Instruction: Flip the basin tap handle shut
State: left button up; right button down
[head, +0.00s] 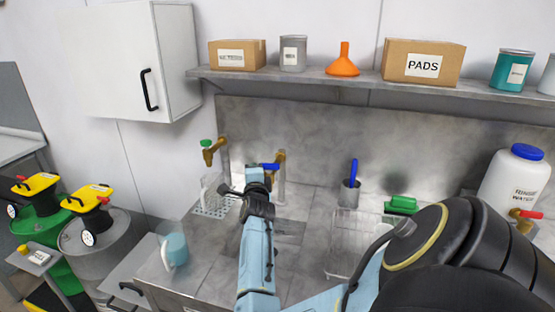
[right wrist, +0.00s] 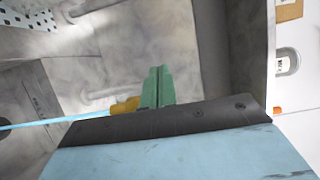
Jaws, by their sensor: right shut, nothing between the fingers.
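The basin tap (head: 280,160) is brass and stands at the back of the counter, with a blue handle (head: 268,166) beside the top of my right arm. In the right wrist view a brass part of the tap (right wrist: 124,106) shows just beside my right gripper (right wrist: 160,72). Its green fingers are shut together with nothing between them. A thin light-blue stream (right wrist: 55,121) runs leftward from the brass part, probably water. In the head view my right wrist hides the fingers and part of the tap, so I cannot tell whether they touch. My left gripper is out of view.
A second brass tap with a green handle (head: 208,143) stands to the left above a white rack (head: 212,200). A jug (head: 174,248) sits at the counter's front left. A cup with a blue-handled tool (head: 349,192) and a wire basket (head: 350,240) are to the right.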

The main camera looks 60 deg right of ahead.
dwell(0.6)
jog(key=p+v, duration=0.6)
jog(key=v, duration=0.6)
jog(key=shift+p, duration=0.35)
